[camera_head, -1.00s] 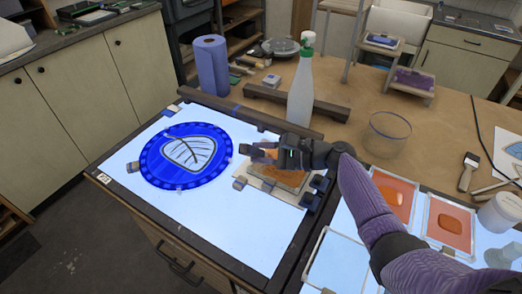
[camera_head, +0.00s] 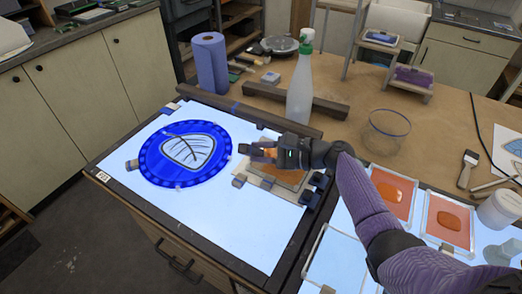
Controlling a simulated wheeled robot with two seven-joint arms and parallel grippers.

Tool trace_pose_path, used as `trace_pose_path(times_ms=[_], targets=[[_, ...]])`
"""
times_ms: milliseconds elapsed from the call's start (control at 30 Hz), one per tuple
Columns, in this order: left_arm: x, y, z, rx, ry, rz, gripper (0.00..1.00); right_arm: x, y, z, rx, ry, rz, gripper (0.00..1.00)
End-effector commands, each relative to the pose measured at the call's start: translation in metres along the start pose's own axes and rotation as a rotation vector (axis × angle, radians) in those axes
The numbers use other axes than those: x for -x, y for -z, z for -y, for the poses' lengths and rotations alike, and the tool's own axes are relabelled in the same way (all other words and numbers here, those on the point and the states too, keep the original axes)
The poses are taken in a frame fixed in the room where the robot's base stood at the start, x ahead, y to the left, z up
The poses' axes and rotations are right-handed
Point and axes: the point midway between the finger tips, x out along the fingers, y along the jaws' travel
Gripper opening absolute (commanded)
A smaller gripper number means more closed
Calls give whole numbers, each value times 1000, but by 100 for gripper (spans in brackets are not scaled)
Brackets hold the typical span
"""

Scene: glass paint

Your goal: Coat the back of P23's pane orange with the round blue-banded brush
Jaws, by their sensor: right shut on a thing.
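My right gripper (camera_head: 254,152) comes in from the right over a small pane (camera_head: 286,176) with orange on its surface, lying on a pale board (camera_head: 257,192) on the lit panel. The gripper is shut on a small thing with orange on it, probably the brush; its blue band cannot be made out. The gripper hides the far part of the pane, so I cannot tell whether bristles touch it. No readable P23 label shows on the pane. My left gripper is not in view.
A spray bottle (camera_head: 300,92), blue paper roll (camera_head: 210,63) and glass bowl (camera_head: 387,128) stand behind. Orange paint trays (camera_head: 449,219) and a flat brush (camera_head: 467,168) lie right.

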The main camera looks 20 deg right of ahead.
Motion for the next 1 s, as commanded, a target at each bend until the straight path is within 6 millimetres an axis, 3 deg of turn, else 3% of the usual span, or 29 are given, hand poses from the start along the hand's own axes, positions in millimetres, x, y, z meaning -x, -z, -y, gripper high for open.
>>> trace_pose_path(times_ms=[467, 733, 1000], targets=[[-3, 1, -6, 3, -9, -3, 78, -2, 3, -2, 0, 0, 1, 0], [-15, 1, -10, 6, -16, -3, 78, -21, 5, 3, 0, 0, 1, 0], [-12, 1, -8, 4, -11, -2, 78, -21, 3, 4, -1, -1, -1, 0]])
